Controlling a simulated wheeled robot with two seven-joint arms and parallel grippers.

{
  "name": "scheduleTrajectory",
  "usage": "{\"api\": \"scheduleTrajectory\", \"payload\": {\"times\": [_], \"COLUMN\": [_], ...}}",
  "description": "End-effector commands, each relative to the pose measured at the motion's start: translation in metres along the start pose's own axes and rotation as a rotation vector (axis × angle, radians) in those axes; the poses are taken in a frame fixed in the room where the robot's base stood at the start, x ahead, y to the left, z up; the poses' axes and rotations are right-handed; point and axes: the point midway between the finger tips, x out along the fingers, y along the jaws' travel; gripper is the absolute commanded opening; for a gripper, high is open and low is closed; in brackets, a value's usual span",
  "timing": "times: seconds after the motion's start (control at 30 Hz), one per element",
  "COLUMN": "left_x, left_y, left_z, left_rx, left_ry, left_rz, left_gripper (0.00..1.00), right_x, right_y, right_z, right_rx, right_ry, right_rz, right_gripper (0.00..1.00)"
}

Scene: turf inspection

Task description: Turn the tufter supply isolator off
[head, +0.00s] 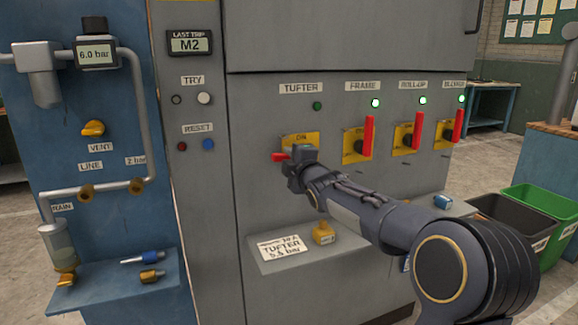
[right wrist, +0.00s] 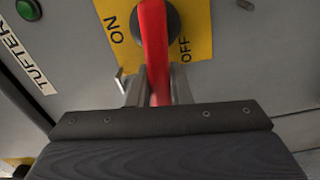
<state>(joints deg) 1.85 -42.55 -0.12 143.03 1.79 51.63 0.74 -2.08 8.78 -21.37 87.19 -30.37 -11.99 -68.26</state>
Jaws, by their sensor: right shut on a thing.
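The tufter isolator has a yellow plate (head: 311,139) under the TUFTER label (head: 300,88) on the grey cabinet. Its red handle (head: 278,157) lies sideways, its end sticking out left of my gripper. My right gripper (head: 293,167) is shut on this handle and hides most of the isolator. In the right wrist view the red handle (right wrist: 155,55) runs between the two fingers, across a dark knob, on the yellow plate (right wrist: 196,30) marked ON and OFF. The tufter lamp (head: 317,106) is dark green, without the bright glow of the other lamps. My left gripper is not in view.
Beside it the frame isolator (head: 367,137), roll-up isolator (head: 418,130) and another (head: 457,125) have upright red handles under glowing lamps. Below, a shelf (head: 285,262) holds a card and a yellow item (head: 323,232). Bins stand at right; a blue pipe panel (head: 65,135) at left.

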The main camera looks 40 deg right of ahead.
Motion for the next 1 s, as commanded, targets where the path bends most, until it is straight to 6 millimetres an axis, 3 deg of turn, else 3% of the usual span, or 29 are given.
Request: {"api": "scheduleTrajectory", "payload": {"times": [0.3, 0.83, 0.87, 1.0], "left_x": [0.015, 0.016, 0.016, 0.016], "left_y": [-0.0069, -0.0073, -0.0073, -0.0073], "left_z": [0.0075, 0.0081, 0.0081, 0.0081], "left_rx": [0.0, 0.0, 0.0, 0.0], "left_ry": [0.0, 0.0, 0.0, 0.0], "left_rz": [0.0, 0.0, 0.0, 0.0], "left_gripper": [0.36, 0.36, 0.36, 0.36], "right_x": [0.0, 0.0001, 0.0001, 0.0001], "right_y": [-0.008, -0.0075, -0.0076, -0.0073], "right_z": [0.0015, 0.0015, 0.0015, 0.0016], "right_rx": [-0.113, -0.135, -0.135, -0.135], "right_ry": [0.001, 0.001, 0.001, 0.001], "right_rz": [-0.003, -0.003, -0.003, -0.002], "right_gripper": [0.0, 0.0, 0.21, 0.39]}}
